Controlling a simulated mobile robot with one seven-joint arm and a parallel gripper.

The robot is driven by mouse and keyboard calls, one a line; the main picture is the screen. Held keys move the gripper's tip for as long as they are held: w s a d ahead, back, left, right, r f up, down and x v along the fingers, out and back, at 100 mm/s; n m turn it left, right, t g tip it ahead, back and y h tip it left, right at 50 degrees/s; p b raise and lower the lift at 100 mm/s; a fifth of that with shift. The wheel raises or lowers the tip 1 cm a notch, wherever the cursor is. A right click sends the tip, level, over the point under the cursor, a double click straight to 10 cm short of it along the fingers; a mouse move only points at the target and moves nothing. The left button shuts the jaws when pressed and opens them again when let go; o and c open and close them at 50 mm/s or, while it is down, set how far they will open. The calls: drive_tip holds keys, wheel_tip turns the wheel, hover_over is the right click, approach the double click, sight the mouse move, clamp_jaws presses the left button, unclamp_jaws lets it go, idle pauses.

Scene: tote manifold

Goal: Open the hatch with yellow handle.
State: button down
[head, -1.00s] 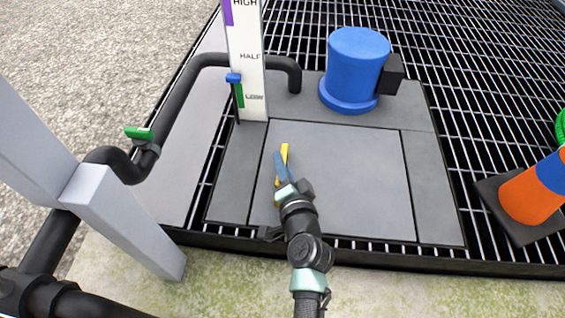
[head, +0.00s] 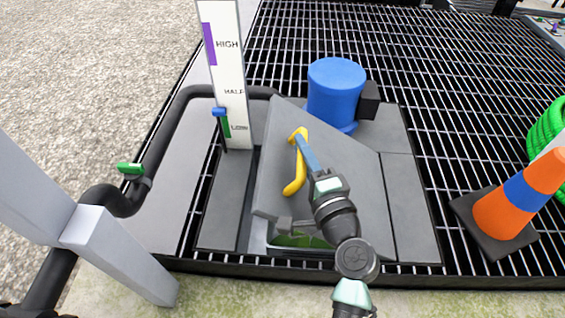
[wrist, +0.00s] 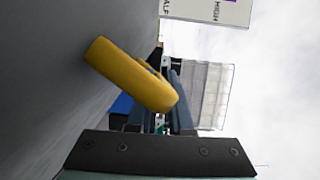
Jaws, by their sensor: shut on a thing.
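The grey hatch (head: 341,165) is tilted up from its frame, raised along its left and near edges. A dark opening with something green (head: 300,240) inside shows under its near edge in the head view. The yellow handle (head: 295,183) is on the upper face of the hatch. My gripper (head: 303,150) is shut on the handle near its upper end. In the wrist view the yellow handle (wrist: 135,75) crosses in front of my fingers (wrist: 178,105), with the hatch face (wrist: 45,70) at the left.
A blue cylinder (head: 335,90) stands behind the hatch. A white level gauge (head: 231,85) and black pipe (head: 185,105) are at the left. A grey post (head: 115,250) is at the near left. An orange and blue cone (head: 520,195) and green hose (head: 545,135) are at the right on the grating.

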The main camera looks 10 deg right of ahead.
drive_tip(key=s+d+r+m+t+h+p, duration=0.1)
drive_tip(key=d+r+m, duration=0.35)
drive_tip(key=d, duration=0.25)
drive_tip(key=s+d+r+m+t+p, duration=0.1)
drive_tip(key=s+d+r+m+t, duration=0.15)
drive_tip(key=d+r, duration=0.4)
drive_tip(key=s+d+f+m+h, duration=0.1)
drive_tip(key=d+m, duration=0.3)
drive_tip(key=d, duration=0.4)
drive_tip(key=s+d+f+m+h+b, duration=0.1)
drive_tip(key=d+m, duration=0.2)
drive_tip(key=d, duration=0.5)
drive_tip(key=shift+s+d+m+t+h, duration=0.25)
drive_tip(key=shift+s+m+t+h, duration=0.05)
drive_tip(key=shift+m+t+h, duration=0.15)
drive_tip(key=shift+f, duration=0.1)
drive_tip(key=c, duration=0.8)
unclamp_jaws()
drive_tip(key=shift+c, duration=0.2)
drive_tip(key=p+v, duration=0.2)
drive_tip(key=v, duration=1.1)
